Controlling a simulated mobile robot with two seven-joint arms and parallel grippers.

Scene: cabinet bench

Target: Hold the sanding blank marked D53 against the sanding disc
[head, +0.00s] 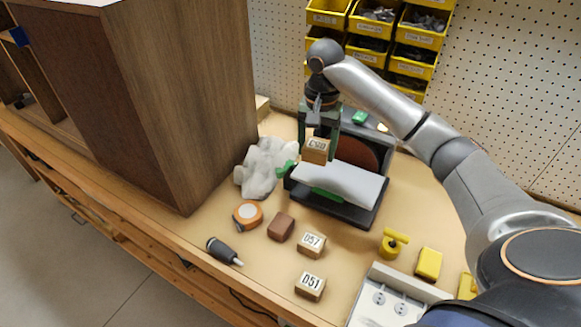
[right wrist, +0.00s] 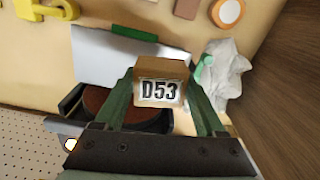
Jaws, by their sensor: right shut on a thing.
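The blank marked D53 (right wrist: 160,84) is between the fingers of my right gripper (right wrist: 163,100), which is shut on it. In the head view the same blank (head: 316,150) hangs under the right gripper (head: 318,132), above the sander's light grey table. The sanding disc (head: 355,152) is dark reddish brown and stands behind the table; part of it also shows in the right wrist view (right wrist: 112,106). I cannot tell whether the blank touches the disc; it looks in front of it. My left gripper is not in view.
Blanks D57 (head: 312,244) and D51 (head: 310,285) lie on the bench in front. A brown block (head: 281,227), tape roll (head: 247,214) and screwdriver (head: 223,250) lie near the cabinet (head: 190,110). Yellow bins (head: 365,52) hang behind.

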